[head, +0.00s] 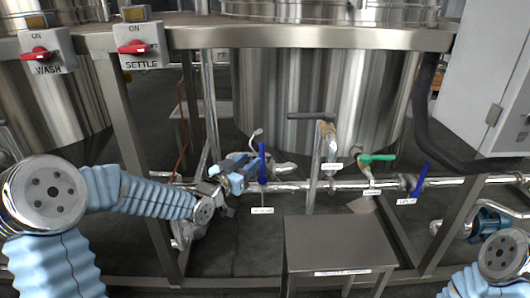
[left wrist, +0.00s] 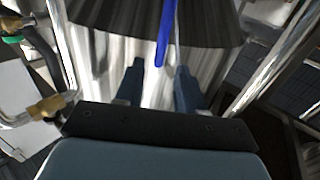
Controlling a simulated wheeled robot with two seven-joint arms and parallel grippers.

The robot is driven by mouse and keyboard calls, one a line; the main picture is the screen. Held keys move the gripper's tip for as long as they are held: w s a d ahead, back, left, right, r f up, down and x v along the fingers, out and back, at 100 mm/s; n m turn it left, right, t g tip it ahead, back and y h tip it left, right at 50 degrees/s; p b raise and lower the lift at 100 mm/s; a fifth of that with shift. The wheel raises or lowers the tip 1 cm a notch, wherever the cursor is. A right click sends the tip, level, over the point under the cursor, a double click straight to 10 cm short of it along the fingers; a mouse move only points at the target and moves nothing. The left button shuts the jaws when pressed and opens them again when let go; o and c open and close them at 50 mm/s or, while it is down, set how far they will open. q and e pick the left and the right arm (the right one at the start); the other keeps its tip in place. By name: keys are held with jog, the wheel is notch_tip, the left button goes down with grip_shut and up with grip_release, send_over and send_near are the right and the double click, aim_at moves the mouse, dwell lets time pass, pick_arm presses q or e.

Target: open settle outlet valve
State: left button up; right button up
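An upright blue valve lever (head: 262,164) stands on the horizontal steel pipe, with a small white label (head: 262,210) below it that I cannot read. My left gripper (head: 247,168) is beside this lever, reaching in from the left. In the left wrist view the blue lever (left wrist: 165,36) shows ahead of and between the two fingers (left wrist: 158,86), which are spread apart. I see no clear contact. A second blue lever (head: 421,180), tilted, is further right on the pipe. Which lever is the settle outlet is unreadable. My right gripper is out of the picture.
A green-handled valve (head: 376,157) and a dark grey lever (head: 312,116) are right of the gripper. A steel box (head: 338,245) stands in front. WASH (head: 42,54) and SETTLE (head: 136,47) red switches are on the frame at upper left. A large steel tank (head: 315,90) stands behind.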

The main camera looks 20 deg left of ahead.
aim_at(261, 152)
pick_arm(q)
jog(key=x, duration=0.8)
jog(key=shift+a+f, duration=0.1)
grip_shut()
